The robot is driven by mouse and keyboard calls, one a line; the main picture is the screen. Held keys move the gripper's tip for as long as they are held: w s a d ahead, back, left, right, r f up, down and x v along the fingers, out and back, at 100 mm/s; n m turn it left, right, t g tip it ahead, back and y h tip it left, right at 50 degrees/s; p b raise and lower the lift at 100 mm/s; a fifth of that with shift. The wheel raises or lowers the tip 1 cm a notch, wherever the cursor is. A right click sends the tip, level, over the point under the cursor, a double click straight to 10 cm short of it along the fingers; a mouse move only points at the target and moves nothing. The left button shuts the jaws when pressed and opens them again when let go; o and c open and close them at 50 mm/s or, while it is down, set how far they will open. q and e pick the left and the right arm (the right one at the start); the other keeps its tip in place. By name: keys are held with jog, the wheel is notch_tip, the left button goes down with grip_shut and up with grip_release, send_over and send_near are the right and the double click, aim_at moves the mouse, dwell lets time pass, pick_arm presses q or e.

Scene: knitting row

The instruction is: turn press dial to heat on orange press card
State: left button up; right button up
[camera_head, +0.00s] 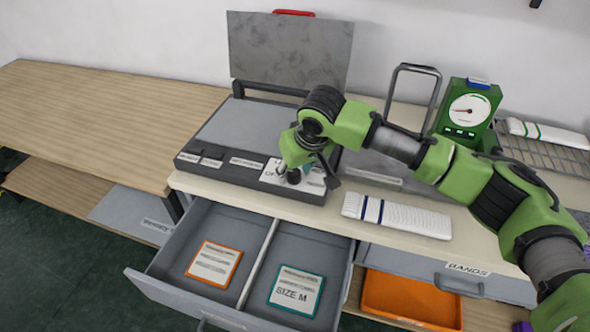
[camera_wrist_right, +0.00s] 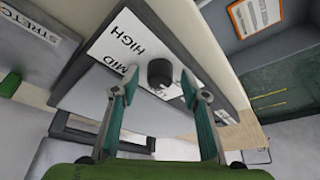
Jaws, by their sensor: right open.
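The press (camera_head: 240,135) stands on the counter with its grey lid raised. Its round black dial (camera_wrist_right: 160,72) sits on a white plate marked HIGH and MID; another label is partly hidden by a finger. I cannot tell where the dial points. My right gripper (camera_head: 299,175) is over the press's front right corner and hides the dial in the head view. In the wrist view its open fingers (camera_wrist_right: 158,76) are on either side of the dial, holding nothing. The orange-bordered card (camera_head: 213,263) lies in the open drawer's left compartment, its text too small to read. My left gripper is out of view.
A green-bordered SIZE M card (camera_head: 296,291) lies in the drawer's (camera_head: 150,282) right compartment. A folded white knit (camera_head: 397,216) lies right of the press. A green dial gauge (camera_head: 468,110) stands behind my arm. An orange tray (camera_head: 410,298) is under the counter. The left wooden table (camera_head: 90,115) is clear.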

jog(key=c, duration=1.1)
jog(key=shift+s+r+m+p, duration=0.15)
jog(key=shift+m+p, duration=0.25)
jog(key=shift+p, duration=0.5)
jog(key=m+h+p, duration=0.1)
jog(key=m+p, duration=0.1)
jog(key=p, duration=0.1)
jog(key=m+h+p, duration=0.1)
jog(key=m+p, duration=0.3)
jog(key=p, duration=0.1)
jog(key=shift+a+m+h+p, duration=0.25)
jog(key=shift+m+h+p, duration=0.05)
jog(key=shift+m+h, duration=0.1)
jog(key=shift+m+h+p, duration=0.4)
jog(key=shift+m+p, duration=0.3)
jog(key=shift+m, duration=0.4)
jog(key=shift+m+h+p, duration=0.4)
jog(key=shift+m, duration=0.6)
